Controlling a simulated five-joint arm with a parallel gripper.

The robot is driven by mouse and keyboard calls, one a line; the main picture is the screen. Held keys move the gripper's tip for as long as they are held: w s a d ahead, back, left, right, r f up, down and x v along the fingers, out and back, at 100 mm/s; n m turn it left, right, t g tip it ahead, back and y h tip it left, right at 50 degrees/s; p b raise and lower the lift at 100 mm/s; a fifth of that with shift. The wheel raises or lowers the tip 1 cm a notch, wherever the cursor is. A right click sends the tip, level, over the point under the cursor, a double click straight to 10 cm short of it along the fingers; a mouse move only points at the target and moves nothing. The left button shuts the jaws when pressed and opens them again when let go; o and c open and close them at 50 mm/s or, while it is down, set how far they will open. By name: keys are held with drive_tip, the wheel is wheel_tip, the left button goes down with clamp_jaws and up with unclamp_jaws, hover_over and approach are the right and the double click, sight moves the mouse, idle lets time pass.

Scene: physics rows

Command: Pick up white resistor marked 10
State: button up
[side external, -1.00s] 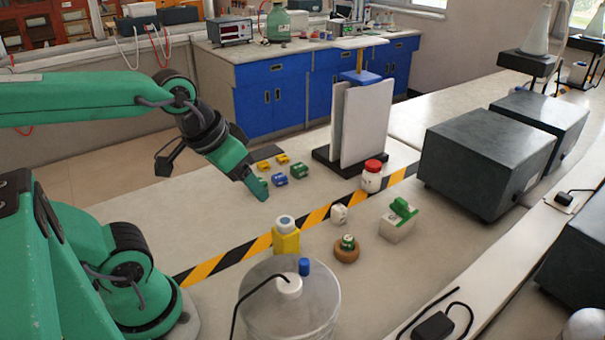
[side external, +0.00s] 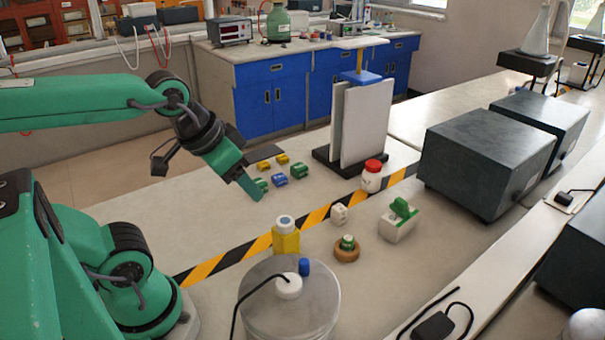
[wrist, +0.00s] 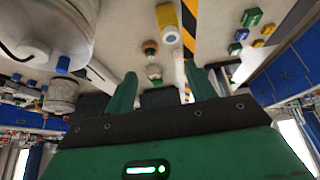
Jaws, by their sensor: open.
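Small yellow (side external: 282,159), blue (side external: 278,180) and green (side external: 262,184) blocks lie near my gripper. A yellow bottle (side external: 286,241), ringed item (side external: 347,249), red-capped jar (side external: 372,178) and white-green box (side external: 398,226) surround the white block. A clear vessel (side external: 290,315) stands in front.

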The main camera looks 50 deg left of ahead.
idle(0.3)
drive_tip(key=g, duration=0.5)
hover_over(338, 208)
drive_tip(key=f, duration=1)
drive_tip(key=s+f, duration=0.1)
drive_tip(key=f, duration=0.4)
drive_tip(key=shift+d+f, duration=0.15)
drive_tip(key=shift+d, duration=0.1)
drive_tip(key=shift+w+a+f+g, duration=0.1)
drive_tip(key=shift+w+f+g, duration=0.25)
drive_tip(key=shift+f, duration=0.25)
drive_tip(key=shift+f, duration=0.1)
drive_tip(key=shift+w+a+f, duration=0.1)
drive_tip(key=shift+w+f, duration=0.05)
drive_tip(key=shift+f, duration=3.65)
